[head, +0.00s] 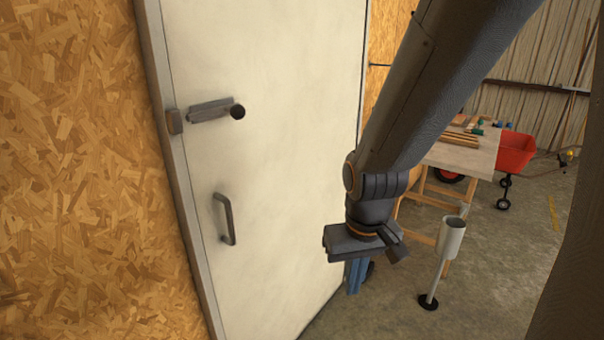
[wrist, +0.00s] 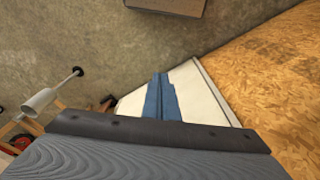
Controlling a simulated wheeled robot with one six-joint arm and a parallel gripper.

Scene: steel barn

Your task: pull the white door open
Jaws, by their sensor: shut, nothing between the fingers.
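The white door (head: 280,150) stands upright in the head view and looks flush with its grey frame on the left. A grey latch (head: 210,109) with a black knob sits high near its left edge, beside a small keeper on the frame. I cannot tell whether the bolt sits in the keeper. A grey bar handle (head: 226,219) is mounted below the latch. My gripper (head: 355,276) has blue fingers, shut and empty, low by the door's right side, well away from latch and handle. The wrist view shows the fingers (wrist: 161,98) in front of part of the door (wrist: 205,92).
A chipboard wall (head: 80,170) flanks the door on the left. At right stand a post with a grey cup (head: 452,238), a workbench (head: 462,155) with items on it, and a red wheelbarrow (head: 514,152). Concrete floor (head: 400,310) lies open in front.

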